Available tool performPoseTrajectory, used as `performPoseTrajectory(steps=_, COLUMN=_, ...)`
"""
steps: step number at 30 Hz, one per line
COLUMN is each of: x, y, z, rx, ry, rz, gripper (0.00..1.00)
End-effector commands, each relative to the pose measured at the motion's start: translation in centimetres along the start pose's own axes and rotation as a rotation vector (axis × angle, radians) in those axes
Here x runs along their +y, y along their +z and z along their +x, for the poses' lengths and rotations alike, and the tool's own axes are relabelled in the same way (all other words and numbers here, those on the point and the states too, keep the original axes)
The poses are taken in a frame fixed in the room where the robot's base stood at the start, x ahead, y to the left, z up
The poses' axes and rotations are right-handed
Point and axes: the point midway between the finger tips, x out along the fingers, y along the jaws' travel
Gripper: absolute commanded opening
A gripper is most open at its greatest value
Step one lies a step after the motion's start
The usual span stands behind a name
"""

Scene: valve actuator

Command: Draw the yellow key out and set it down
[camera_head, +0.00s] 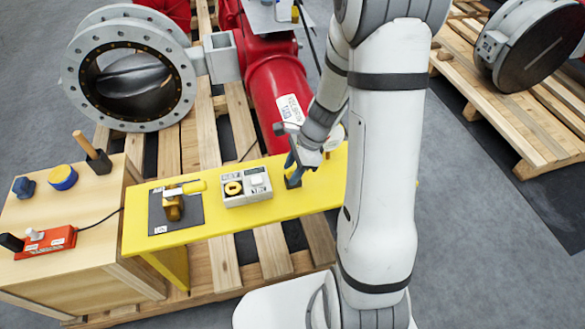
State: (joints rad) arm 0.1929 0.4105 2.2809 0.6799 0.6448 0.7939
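A grey-white two-part box (247,190) with small labels sits on the yellow bench (225,222). A round yellow piece with a dark centre (233,188) is on its left part; I cannot tell whether this is the key. To its left, a brass-coloured body (172,208) stands on a dark plate, with a yellow handle-like piece (194,187) beside its top. My gripper (294,168) points down over the bench, right of the box and apart from it. A small dark blue shape shows at its fingertips. Whether the fingers are open or hold anything is unclear.
A wooden box (70,230) at left carries a red switch unit (45,242), a blue-yellow roll (63,177) and a wood-handled tool (90,150). A flanged valve (130,70) and red actuator (275,95) stand behind on pallets. Bare bench lies along its front edge.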

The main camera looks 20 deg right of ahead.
Motion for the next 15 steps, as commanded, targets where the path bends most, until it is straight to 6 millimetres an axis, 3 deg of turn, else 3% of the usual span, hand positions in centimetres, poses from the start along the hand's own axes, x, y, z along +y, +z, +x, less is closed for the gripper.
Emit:
performPoseTrajectory(steps=9, x=-0.1, y=0.1, z=-5.0, rx=0.001, ry=-0.005, rz=-0.001, gripper=0.39)
performPoseTrajectory(steps=15, x=-0.1, y=0.0, z=-7.3, rx=0.0, ry=-0.002, rz=-0.001, gripper=0.39)
